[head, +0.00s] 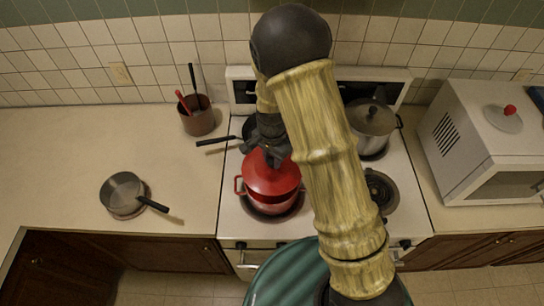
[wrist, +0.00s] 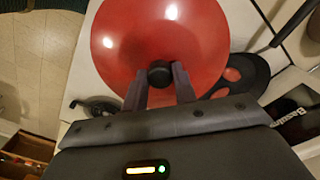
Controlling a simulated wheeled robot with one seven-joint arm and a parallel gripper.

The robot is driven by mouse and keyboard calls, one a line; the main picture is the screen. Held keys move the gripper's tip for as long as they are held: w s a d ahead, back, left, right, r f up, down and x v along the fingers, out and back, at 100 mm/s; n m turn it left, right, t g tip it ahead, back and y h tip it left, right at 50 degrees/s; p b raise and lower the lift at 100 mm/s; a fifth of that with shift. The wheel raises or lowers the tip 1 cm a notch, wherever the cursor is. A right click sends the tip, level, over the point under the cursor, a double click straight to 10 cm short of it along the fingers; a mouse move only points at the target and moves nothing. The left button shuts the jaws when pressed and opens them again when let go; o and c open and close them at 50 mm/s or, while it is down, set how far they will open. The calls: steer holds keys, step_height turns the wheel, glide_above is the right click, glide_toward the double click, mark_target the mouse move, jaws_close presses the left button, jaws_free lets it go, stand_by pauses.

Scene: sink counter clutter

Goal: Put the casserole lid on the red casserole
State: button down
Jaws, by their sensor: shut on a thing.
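The red casserole (head: 268,207) stands on the front left burner of the stove, with a loop handle on each side. The red casserole lid (head: 270,178) is over its top in the head view. The lid fills the upper wrist view (wrist: 165,35) and hides the pot's opening. My gripper (head: 270,158) is above the lid, its fingers pointing down. In the wrist view its two fingers (wrist: 160,84) are shut on the lid's black knob (wrist: 159,73). I cannot tell whether the lid rests on the rim or hovers just above it.
A lidded grey pot (head: 371,122) stands on the back right burner; the front right burner (head: 381,190) is bare. A dark pan is behind my gripper. A utensil pot (head: 198,115) and small saucepan (head: 124,193) stand left. A red-knobbed lid (head: 504,117) lies on the microwave (head: 465,120).

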mark_target(272, 170)
steer(key=shift+f+b, duration=1.95)
steer(key=shift+f, duration=0.95)
steer(key=shift+s+f, duration=0.1)
steer(key=shift+f, duration=0.2)
steer(key=c, duration=1)
jaws_free()
steer(key=shift+c, duration=0.2)
step_height(272, 170, up, 17)
steer(key=b, duration=0.3)
steer(key=shift+r+b, duration=0.2)
steer(key=shift+b, duration=0.2)
